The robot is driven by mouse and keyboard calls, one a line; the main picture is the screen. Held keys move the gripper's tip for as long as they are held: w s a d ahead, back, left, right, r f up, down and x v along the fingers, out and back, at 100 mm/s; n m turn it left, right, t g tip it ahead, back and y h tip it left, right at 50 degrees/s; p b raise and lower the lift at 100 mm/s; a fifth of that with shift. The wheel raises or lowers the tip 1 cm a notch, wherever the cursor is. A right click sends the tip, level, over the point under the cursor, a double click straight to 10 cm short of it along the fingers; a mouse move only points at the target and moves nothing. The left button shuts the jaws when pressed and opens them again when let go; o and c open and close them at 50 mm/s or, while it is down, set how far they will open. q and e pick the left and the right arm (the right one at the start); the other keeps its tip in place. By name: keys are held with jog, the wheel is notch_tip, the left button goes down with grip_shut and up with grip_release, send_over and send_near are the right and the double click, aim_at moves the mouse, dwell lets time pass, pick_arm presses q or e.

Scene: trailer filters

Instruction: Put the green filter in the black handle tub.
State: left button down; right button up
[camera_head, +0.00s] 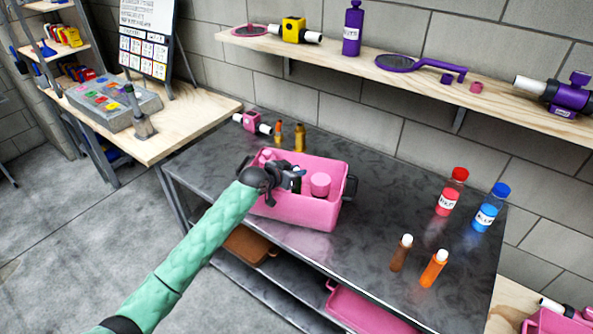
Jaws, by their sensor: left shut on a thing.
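A pink tub (310,211) with a black handle at its right end stands on the dark metal table. A pink cylinder (320,183) shows in it. My left gripper (292,180) reaches over the tub's front left side, at its opening. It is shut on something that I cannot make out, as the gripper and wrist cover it. I cannot see a green filter. My right gripper is not in view.
Red (449,194) and blue (488,209) bottles stand on the table's right side, with two smaller bottles, brown (401,253) and orange (434,268), nearer the front. A pink filter-like part (252,122) lies at the back left. A wooden shelf (415,75) hangs above.

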pick_arm(q)
jog(key=c, duration=1.6)
grip_release()
jog(key=shift+f, duration=0.1)
jog(key=o, duration=0.3)
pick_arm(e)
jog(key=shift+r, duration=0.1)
pick_arm(q)
jog(key=shift+s+a, duration=0.1)
jog(key=shift+r+b+v, duration=0.2)
jog(key=shift+b+v, duration=1.7)
jog(key=shift+v, duration=4)
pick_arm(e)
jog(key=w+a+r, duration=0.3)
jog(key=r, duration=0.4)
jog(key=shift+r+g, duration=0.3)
